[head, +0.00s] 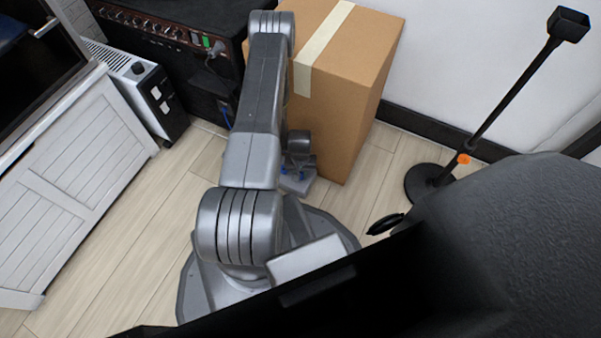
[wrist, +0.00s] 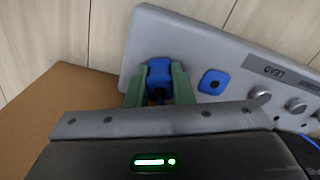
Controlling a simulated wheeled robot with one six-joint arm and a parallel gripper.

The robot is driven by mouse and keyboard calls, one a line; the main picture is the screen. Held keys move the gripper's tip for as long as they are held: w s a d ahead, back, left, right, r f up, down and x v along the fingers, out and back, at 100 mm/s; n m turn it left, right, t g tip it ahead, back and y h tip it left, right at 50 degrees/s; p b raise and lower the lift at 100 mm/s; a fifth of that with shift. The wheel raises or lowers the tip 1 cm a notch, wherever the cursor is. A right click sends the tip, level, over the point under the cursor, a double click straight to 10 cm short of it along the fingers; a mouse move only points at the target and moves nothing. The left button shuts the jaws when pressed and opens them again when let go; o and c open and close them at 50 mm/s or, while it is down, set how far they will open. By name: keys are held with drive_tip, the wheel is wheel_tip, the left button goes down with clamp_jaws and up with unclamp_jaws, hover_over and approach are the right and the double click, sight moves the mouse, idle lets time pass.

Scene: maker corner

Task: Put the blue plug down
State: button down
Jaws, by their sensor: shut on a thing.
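The blue plug (wrist: 158,72) is between the green fingers of my gripper (wrist: 158,86) in the wrist view, and the gripper is shut on it. Behind it is a grey panel (wrist: 190,42) with several knobs and upside-down lettering that seems to read LEAD. A blue socket plate (wrist: 213,82) with a dark hole sits on the panel just right of the plug, apart from it. Whether the plug touches the panel is not clear. In the head view my arm mostly hides this spot, and only small blue bits show low beside the cardboard box.
The tall cardboard box (head: 345,75) stands close right of my arm. A dark amplifier (head: 165,40) and a white heater (head: 130,85) stand at the left, near a white cabinet (head: 70,185). A black stand (head: 490,120) is at the right. Wooden floor (head: 140,215) is clear at left.

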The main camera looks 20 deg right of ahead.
drive_tip(key=shift+f+b, duration=0.4)
drive_tip(key=shift+f, duration=0.05)
drive_tip(key=c, duration=1.3)
unclamp_jaws()
drive_tip(key=shift+o, duration=0.2)
drive_tip(key=shift+r, duration=0.2)
wheel_tip(320, 180, up, 13)
drive_tip(key=p, duration=0.5)
drive_tip(key=shift+p, duration=0.35)
drive_tip(key=shift+f, duration=0.1)
wheel_tip(320, 180, down, 13)
drive_tip(key=b, duration=0.6)
drive_tip(key=shift+f, duration=0.2)
drive_tip(key=shift+r+p, duration=0.45)
drive_tip(key=shift+p, duration=0.1)
drive_tip(key=shift+f, duration=0.15)
